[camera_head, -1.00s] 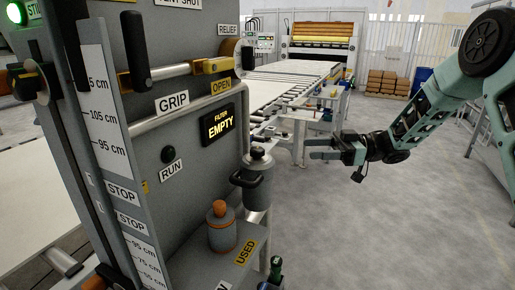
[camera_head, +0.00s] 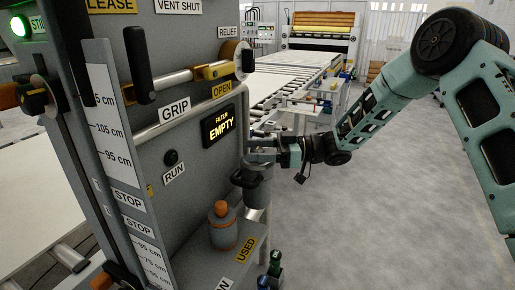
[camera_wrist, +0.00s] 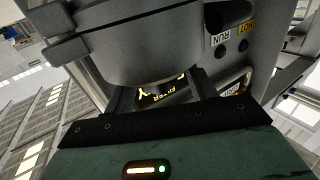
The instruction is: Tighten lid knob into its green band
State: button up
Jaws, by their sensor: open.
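The grey filter canister (camera_head: 256,190) with its dark handle hangs at the right side of the grey machine panel, below the lit FILTER EMPTY display (camera_head: 220,127). My gripper (camera_head: 262,150) is open at the top of the canister, where the lid knob is. The fingers hide the knob in the head view; I cannot tell whether they straddle it or touch it. In the wrist view a large grey rounded body (camera_wrist: 150,45) fills the top, with my fingers (camera_wrist: 162,95) below it, apart. I cannot make out a green band on the lid in any view.
A grey jar with an orange top (camera_head: 222,225) stands on the ledge below, near the USED label (camera_head: 246,248). A green-capped bottle (camera_head: 275,262) stands at the lower right. Floor to the right is clear.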

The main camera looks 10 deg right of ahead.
jog(key=c, duration=1)
jog(key=shift+o, duration=0.2)
jog(key=shift+m+t, duration=0.3)
jog(key=shift+t, duration=0.2)
jog(key=m+t+h+b, duration=0.1)
jog(key=m+t, duration=0.1)
jog(key=m+t+h+b, duration=0.1)
jog(key=t+b, duration=0.1)
jog(key=t, duration=0.1)
jog(key=shift+f+m, duration=0.15)
jog(key=shift+m, duration=0.25)
jog(key=shift+m+t+h+b, duration=0.8)
jog(key=shift+t+h, duration=0.1)
jog(key=shift+t, duration=0.4)
jog(key=shift+r, duration=0.2)
